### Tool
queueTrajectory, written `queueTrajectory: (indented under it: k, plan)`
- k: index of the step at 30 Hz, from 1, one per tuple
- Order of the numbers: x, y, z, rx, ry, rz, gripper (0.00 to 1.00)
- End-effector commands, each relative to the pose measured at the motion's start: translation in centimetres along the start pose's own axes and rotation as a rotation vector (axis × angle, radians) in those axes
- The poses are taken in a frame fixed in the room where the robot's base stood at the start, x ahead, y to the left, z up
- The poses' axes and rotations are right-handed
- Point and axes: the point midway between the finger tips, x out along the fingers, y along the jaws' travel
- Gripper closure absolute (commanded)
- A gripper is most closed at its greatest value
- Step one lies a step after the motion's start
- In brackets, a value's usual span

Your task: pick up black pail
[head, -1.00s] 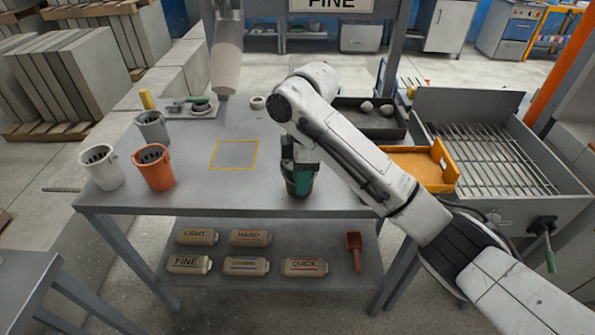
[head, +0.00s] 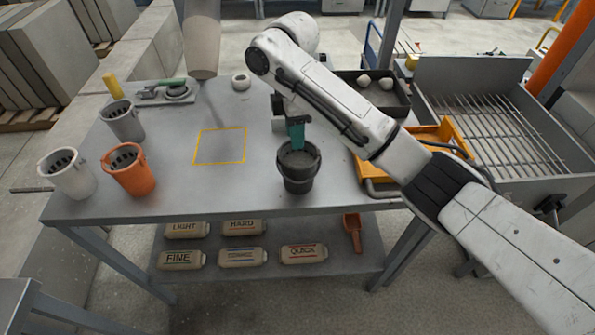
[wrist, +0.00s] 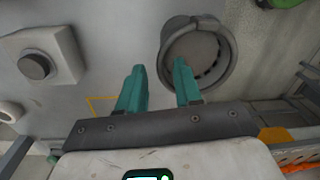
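The black pail (head: 298,172) stands upright near the front of the grey table in the head view, its handle hanging at the front. My gripper (head: 296,141) points down, its teal fingers at or just above the pail's far rim; I cannot tell whether they touch. In the wrist view my gripper (wrist: 160,80) has its two teal fingers apart with nothing between them. A round slotted vessel (wrist: 197,48) lies beyond the right finger there, partly covered by it; I cannot tell surely which pail it is.
A grey pail (head: 122,122), a white pail (head: 67,175) and an orange pail (head: 129,171) stand at the table's left. A yellow-outlined square (head: 220,146) is empty. An orange tray (head: 432,139) is right, beside a metal grate (head: 490,135). A grey spout (head: 202,45) hangs at the back.

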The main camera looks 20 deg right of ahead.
Motion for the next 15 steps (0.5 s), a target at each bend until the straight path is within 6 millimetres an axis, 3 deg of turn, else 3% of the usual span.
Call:
queueTrajectory:
  k: [8, 15]
  plan:
    - [2.1, -0.2, 0.1, 0.000, 0.000, -0.002, 0.66]
    - [5.4, -0.6, 0.3, 0.002, -0.002, -0.002, 0.66]
